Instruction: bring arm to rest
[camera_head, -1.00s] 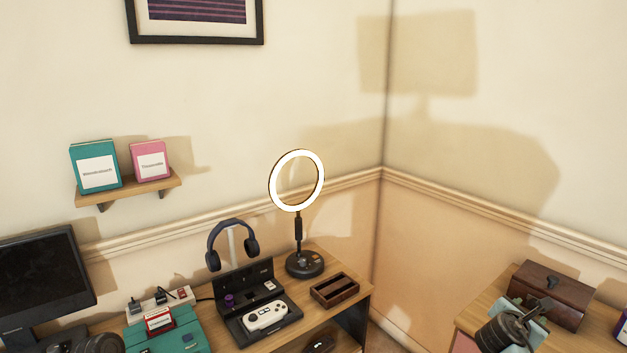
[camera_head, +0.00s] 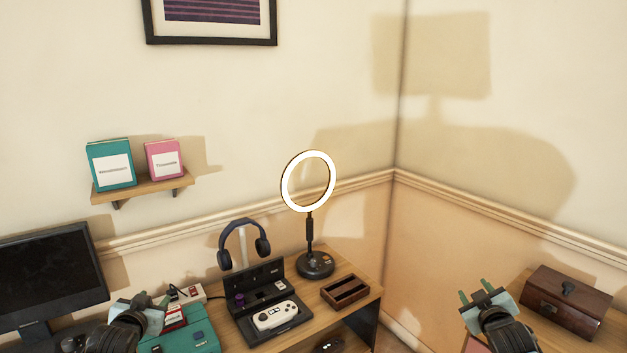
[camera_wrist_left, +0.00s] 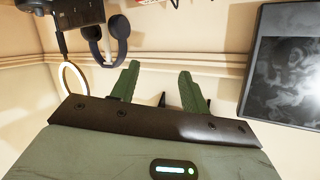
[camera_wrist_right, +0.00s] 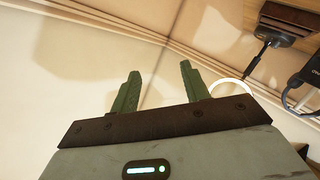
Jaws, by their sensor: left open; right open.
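My left gripper (camera_head: 152,299) is at the lower left of the head view, in front of the desk by the teal case. In the left wrist view its two green fingers (camera_wrist_left: 155,85) are apart with nothing between them. My right gripper (camera_head: 474,294) is at the lower right of the head view, left of a brown wooden box. In the right wrist view its green fingers (camera_wrist_right: 158,92) are apart and empty, with bare wall behind them.
The desk holds a monitor (camera_head: 48,277), teal case (camera_head: 190,338), white controller (camera_head: 275,315), headphones (camera_head: 244,240), lit ring lamp (camera_head: 315,265) and wooden tray (camera_head: 345,291). A brown box (camera_head: 567,302) stands on furniture at right. A gap lies between desk and that furniture.

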